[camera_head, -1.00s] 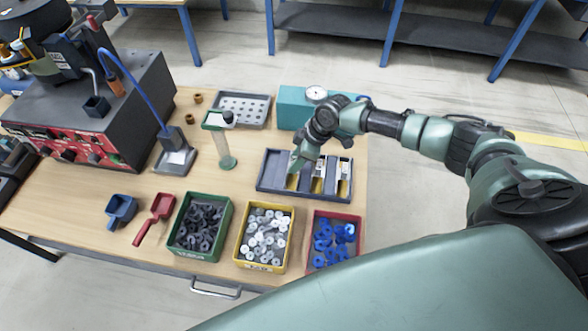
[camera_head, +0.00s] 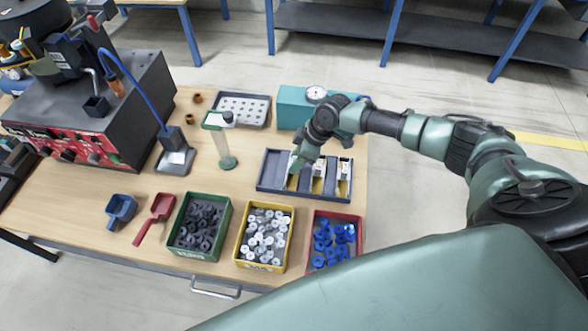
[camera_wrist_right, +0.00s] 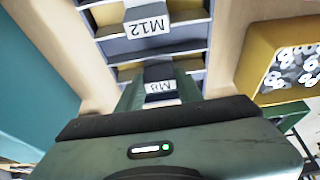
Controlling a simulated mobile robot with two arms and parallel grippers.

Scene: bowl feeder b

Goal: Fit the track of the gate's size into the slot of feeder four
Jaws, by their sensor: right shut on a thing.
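The track tray (camera_head: 262,187) is a dark blue rack with long compartments, right of the middle of the table. My right gripper (camera_head: 295,167) points down into it from above, at its left half. In the right wrist view my right gripper (camera_wrist_right: 160,100) is shut on a dark track (camera_wrist_right: 158,72) whose white label appears to read M8. A track labelled M12 (camera_wrist_right: 147,27) lies in a compartment beyond it. The machine with the red front panel (camera_head: 75,148) stands at the left; its slot and gate cannot be made out. My left gripper is not in view.
Green (camera_head: 176,236), yellow (camera_head: 240,250) and red (camera_head: 358,226) bins of small parts line the front edge.

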